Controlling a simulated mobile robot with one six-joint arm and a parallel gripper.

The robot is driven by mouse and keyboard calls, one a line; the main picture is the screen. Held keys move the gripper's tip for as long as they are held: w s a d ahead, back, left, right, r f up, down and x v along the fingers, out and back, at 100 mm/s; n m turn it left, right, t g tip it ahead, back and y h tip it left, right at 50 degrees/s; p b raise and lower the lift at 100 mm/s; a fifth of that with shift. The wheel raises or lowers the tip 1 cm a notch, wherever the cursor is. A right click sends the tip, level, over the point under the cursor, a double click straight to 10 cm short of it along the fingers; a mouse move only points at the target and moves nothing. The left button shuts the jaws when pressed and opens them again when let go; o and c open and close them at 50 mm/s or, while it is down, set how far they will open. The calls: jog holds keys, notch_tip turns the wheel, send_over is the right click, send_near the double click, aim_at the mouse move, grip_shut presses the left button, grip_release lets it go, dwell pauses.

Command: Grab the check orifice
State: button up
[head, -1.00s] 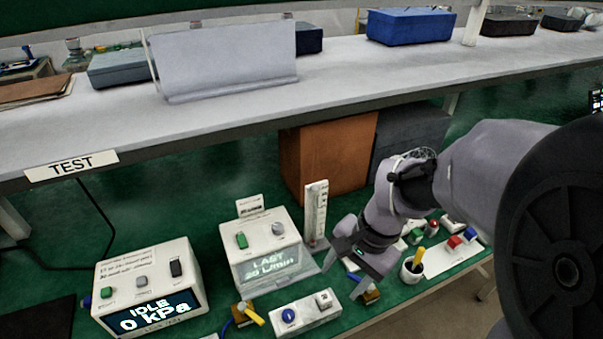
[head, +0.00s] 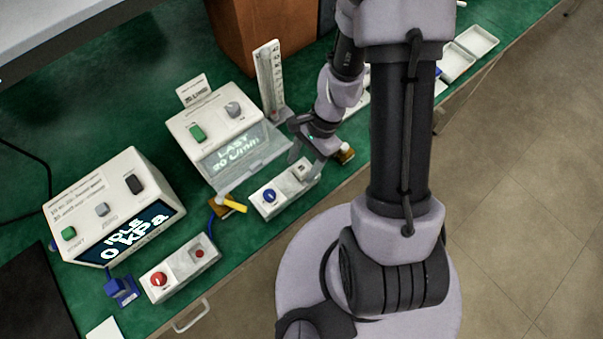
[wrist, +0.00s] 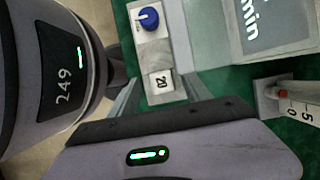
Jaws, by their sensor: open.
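A small pale block marked "20" (wrist: 160,85), which looks like the check orifice, sits at one end of a white holder (wrist: 152,48) with a blue knob (wrist: 148,18) at the other end. In the head view the block (head: 303,170) is at the right end of the holder, partly hidden by a finger. My gripper (head: 306,163) is open and empty above that end, its fingers on either side of the block. In the wrist view my gripper (wrist: 160,100) points toward the block. I cannot tell whether a finger touches it.
A flow box (head: 228,135) reading "LAST 20 L/min" and an upright scale (head: 271,80) stand close behind. A yellow-handled valve (head: 232,205) is left of the holder. A kPa box (head: 110,205) and a red-knob holder (head: 180,270) are farther left.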

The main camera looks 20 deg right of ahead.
jog(key=shift+b+x, duration=0.3)
jog(key=shift+x, duration=0.9)
jog(key=shift+w, duration=0.1)
grip_shut()
jog(key=shift+r, duration=0.1)
